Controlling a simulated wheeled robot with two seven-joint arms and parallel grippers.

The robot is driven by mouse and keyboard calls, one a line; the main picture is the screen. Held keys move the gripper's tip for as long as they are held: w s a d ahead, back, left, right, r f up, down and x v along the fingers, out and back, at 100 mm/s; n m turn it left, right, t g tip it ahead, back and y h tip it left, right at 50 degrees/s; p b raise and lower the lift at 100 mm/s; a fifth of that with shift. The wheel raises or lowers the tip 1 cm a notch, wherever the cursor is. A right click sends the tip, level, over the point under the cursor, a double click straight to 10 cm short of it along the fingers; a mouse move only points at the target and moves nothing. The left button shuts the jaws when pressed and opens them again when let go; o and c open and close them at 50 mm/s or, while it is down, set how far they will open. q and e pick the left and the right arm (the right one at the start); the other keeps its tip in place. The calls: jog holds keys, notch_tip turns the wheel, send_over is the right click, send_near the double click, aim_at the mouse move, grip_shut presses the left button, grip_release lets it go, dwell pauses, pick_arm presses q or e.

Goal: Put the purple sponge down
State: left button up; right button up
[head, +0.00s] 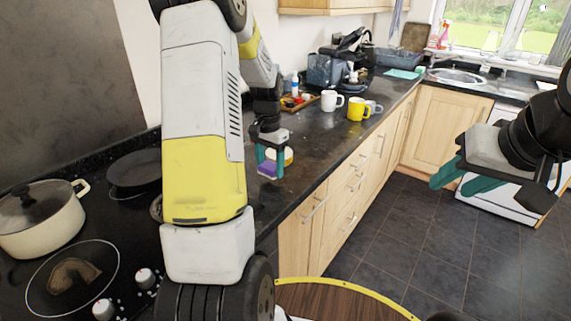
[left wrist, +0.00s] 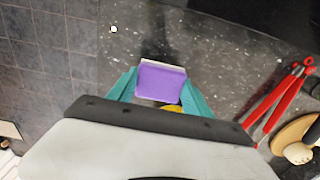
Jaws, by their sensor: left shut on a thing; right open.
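The purple sponge (head: 266,170) is low over the dark granite worktop (head: 318,152). In the left wrist view the sponge (left wrist: 158,82) shows a purple face and a pale edge between two teal fingers. My left gripper (head: 269,164) is shut on it, pointing down; the gripper also shows in the left wrist view (left wrist: 159,88). I cannot tell whether the sponge touches the worktop. My right gripper (head: 462,181) is open and empty, out over the floor on the right.
White (head: 331,100) and yellow mugs (head: 357,108) stand farther back. Red tongs (left wrist: 272,102) lie to the right in the wrist view. A pot (head: 40,222) and pan (head: 134,172) sit on the hob.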

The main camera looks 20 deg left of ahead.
aim_at(270, 166)
pick_arm(q)
jog(key=shift+f, duration=1.5)
jog(key=shift+f, duration=0.2)
jog(key=o, duration=1.5)
jog(key=shift+c, duration=0.2)
jog(key=shift+r, duration=0.15)
notch_tip(270, 166, up, 12)
jog(key=s+d+r+n+t, duration=0.1)
jog(key=s+d+r+t, duration=0.1)
jog(key=s, duration=0.5)
jog(key=s+d+r+n+t+h, duration=0.1)
jog(key=s+d+r+t, duration=0.1)
jog(key=s+d+r, duration=0.3)
jog(key=s+d+r+n+t+h, duration=0.1)
jog(key=s+d+r, duration=0.3)
jog(key=s, duration=0.7)
jog(key=shift+d+t, duration=0.6)
jog(key=shift+d, duration=0.3)
